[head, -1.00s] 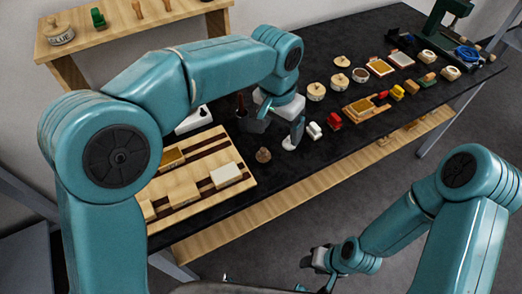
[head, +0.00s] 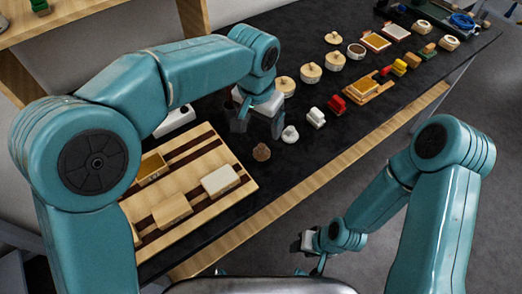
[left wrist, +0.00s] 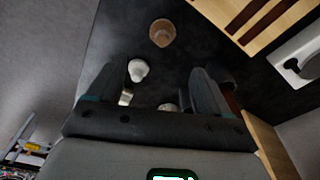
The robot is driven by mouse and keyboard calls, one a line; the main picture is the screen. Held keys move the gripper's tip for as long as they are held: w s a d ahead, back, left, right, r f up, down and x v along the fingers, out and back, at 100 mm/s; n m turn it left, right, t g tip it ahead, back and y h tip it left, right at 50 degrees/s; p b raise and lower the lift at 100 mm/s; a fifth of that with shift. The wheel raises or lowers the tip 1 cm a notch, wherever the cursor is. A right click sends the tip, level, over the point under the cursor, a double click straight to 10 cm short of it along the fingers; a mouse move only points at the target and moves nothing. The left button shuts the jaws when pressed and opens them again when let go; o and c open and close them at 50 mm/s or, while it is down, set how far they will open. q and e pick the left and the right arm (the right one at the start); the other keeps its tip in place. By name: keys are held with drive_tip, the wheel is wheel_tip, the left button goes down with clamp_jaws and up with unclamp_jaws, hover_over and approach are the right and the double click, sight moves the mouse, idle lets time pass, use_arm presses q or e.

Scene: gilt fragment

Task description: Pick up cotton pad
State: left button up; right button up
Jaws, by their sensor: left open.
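A small white rounded piece with a knob-like top (head: 290,134), which may be the cotton pad, stands on the black table; it also shows in the left wrist view (left wrist: 138,70). A white block (head: 316,118) stands to its right and could also be the pad; I cannot tell for certain. My left gripper (head: 258,117) is open and empty, above the table just left of the rounded piece. In the left wrist view, its fingers (left wrist: 165,90) reach towards that piece. My right gripper (head: 309,262) hangs low beyond the table's front edge, its jaws unclear.
A striped wooden board (head: 202,143) with several blocks lies left. Round lidded containers (head: 310,73), a red block (head: 337,104) and a wooden tray (head: 366,96) stand to the right. Bare table lies in front of the small pieces.

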use_arm(q)
hover_over(261, 146)
drive_tip(key=f, duration=0.5)
drive_tip(key=shift+w+a+f, duration=0.1)
drive_tip(key=shift+a+f, duration=0.1)
drive_tip(key=shift+f, duration=0.15)
drive_tip(key=shift+s+d+f, duration=0.2)
drive_tip(key=shift+d+f, duration=0.1)
drive_tip(key=shift+f, duration=0.15)
drive_tip(key=f, duration=0.3)
drive_tip(key=f+p, duration=0.1)
drive_tip(key=f, duration=0.1)
drive_tip(key=shift+w, duration=0.3)
drive_tip(key=shift+s, duration=0.15)
drive_tip(key=shift+f, duration=0.1)
drive_tip(key=c, duration=0.9)
drive_tip(key=shift+c, duration=1)
